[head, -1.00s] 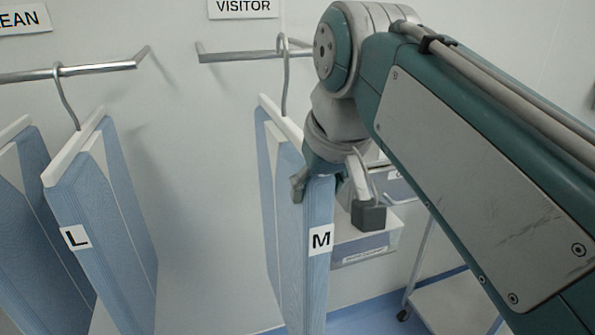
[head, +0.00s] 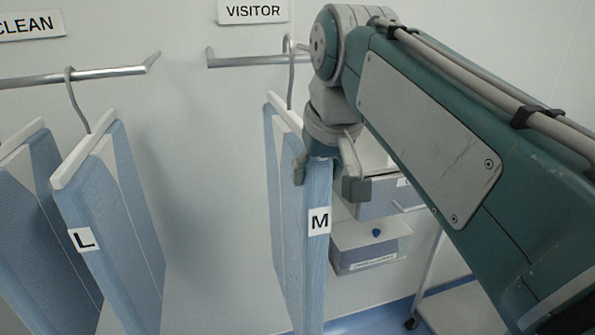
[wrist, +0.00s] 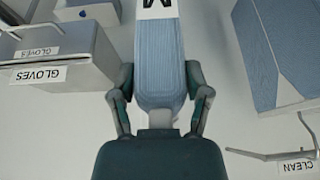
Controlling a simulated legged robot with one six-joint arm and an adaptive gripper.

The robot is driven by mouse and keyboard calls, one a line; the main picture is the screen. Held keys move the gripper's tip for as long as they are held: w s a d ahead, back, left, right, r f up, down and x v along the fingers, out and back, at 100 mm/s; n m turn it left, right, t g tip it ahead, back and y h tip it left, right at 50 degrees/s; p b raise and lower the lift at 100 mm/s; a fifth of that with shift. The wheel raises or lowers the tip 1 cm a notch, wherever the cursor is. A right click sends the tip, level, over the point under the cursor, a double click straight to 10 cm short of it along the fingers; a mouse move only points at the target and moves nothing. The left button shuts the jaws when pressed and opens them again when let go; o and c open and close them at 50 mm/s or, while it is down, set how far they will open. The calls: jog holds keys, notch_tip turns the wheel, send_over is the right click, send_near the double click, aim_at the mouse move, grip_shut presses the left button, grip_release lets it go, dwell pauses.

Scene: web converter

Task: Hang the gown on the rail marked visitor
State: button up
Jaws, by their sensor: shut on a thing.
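The blue gown marked M (head: 289,210) hangs upright from a white hanger with a metal hook (head: 291,75). The hook's top is at the rail under the VISITOR sign (head: 253,10); it looks looped over this visitor rail (head: 245,61), though I cannot tell whether it bears the weight. My gripper (head: 327,178) is shut on the gown's near edge, just above the M label. In the wrist view my gripper (wrist: 161,98) has a finger on each side of the gown (wrist: 159,50).
The rail marked CLEAN (head: 85,77), at left, holds a gown marked L (head: 105,225) and another gown (head: 40,235). Boxes (head: 368,245) are on the wall behind the M gown; the wrist view shows GLOVES boxes (wrist: 60,74). A trolley (head: 465,305) stands at lower right.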

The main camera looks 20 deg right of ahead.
aim_at(297, 132)
jog(key=shift+w+a, duration=0.1)
jog(key=shift+w, duration=5.2)
jog(key=shift+f, duration=1.95)
jog(key=o, duration=1.4)
jog(key=v, duration=1.1)
jog(key=shift+s+r, duration=0.2)
jog(key=shift+r, duration=0.15)
jog(key=shift+t, duration=0.4)
jog(key=s+f, duration=0.5)
jog(key=f, duration=0.4)
jog(key=s+f, duration=0.6)
jog(key=f, duration=0.3)
jog(key=s+f, duration=0.6)
jog(key=f, duration=0.3)
